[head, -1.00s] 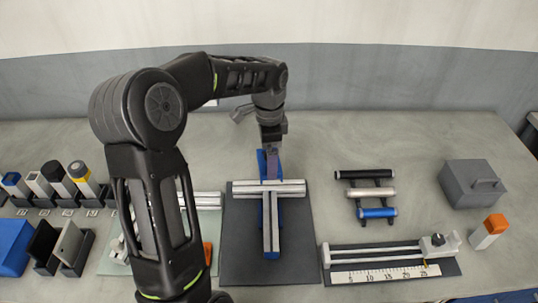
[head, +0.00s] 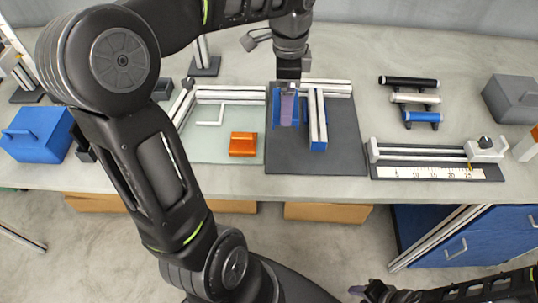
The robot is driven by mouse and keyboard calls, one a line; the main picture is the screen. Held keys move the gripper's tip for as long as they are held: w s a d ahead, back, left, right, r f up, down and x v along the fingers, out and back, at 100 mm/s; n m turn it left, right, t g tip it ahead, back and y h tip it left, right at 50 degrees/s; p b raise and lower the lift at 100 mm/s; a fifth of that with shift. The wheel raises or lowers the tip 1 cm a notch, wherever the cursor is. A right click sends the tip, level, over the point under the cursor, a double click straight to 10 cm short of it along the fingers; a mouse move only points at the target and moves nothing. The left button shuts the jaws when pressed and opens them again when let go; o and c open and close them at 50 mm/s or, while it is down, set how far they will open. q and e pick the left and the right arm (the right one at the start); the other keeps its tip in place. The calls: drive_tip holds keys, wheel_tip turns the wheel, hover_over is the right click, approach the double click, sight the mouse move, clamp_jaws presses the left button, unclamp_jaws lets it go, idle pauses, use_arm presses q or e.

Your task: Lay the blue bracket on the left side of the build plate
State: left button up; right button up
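The build plate (head: 285,157) is a dark grey mat in the middle of the table. Two silver beams stand on it in a T: one beam (head: 335,89) runs across the back, the other (head: 316,112) runs toward the front and has a blue end. A blue bracket (head: 277,108) shows on the left part of the plate, beside the front-running beam. My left gripper (head: 287,112) points down at it, and its fingers cover its middle. Whether they are closed on it is hidden. My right gripper (head: 358,290) is low at the bottom, away from the table, its opening unclear.
A pale mat (head: 210,150) left of the plate holds an orange block (head: 243,144) and a white angle piece. To the right are a ruler fixture (head: 430,173), a roller rack (head: 410,98) and a grey box (head: 512,98). A blue box (head: 38,133) stands at far left.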

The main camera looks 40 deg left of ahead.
use_arm(q)
drive_tip(key=shift+s, duration=0.15)
drive_tip(key=shift+w, duration=0.2)
hover_over(283, 141)
drive_tip(key=shift+f, duration=3.2)
drive_tip(key=shift+f+p, duration=0.35)
drive_tip(key=shift+f, duration=1.5)
